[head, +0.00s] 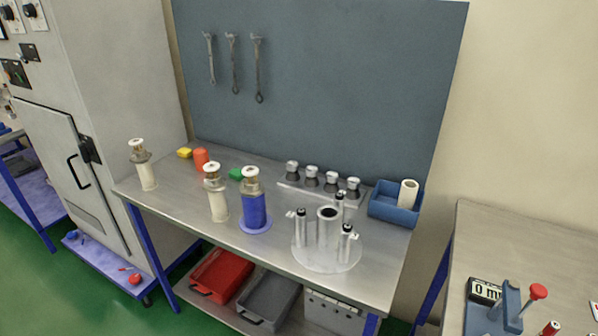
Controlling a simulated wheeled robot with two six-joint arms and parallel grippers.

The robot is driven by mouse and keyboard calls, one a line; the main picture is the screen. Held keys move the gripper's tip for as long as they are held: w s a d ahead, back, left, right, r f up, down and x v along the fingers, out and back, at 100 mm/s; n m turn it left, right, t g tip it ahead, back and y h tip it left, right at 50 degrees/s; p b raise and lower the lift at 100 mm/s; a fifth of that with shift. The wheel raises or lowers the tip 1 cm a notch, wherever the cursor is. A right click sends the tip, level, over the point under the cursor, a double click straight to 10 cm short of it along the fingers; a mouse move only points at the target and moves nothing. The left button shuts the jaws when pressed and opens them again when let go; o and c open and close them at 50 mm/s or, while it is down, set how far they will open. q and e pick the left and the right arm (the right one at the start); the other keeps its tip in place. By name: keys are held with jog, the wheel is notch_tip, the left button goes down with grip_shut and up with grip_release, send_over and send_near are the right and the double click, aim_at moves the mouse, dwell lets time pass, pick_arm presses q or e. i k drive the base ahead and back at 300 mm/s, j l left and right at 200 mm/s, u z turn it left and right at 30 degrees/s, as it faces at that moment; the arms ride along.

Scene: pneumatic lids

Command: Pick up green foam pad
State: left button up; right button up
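A small green foam pad (236,174) lies on the metal workbench (180,207). It sits toward the back of the bench, left of the middle. It is partly hidden behind a white-capped cylinder and the cylinder on the blue base. Neither of my grippers is in the head view.
An orange cylinder (201,160) and a yellow block (185,153) are left of the pad. White-capped cylinders (215,195) and a blue one (255,208) stand in front. A rack of lids (311,177), a round fixture (326,250) and a blue bin (385,208) are to the right.

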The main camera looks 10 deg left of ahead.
aim_at(237, 174)
jog(key=i+j+z, duration=0.1)
jog(key=j+z, duration=0.65)
jog(key=j, duration=0.25)
jog(key=k+j+z, duration=0.1)
jog(key=j+z, duration=0.3)
jog(key=k+j+z, duration=0.1)
jog(key=j+z, duration=0.25)
jog(key=j, duration=0.25)
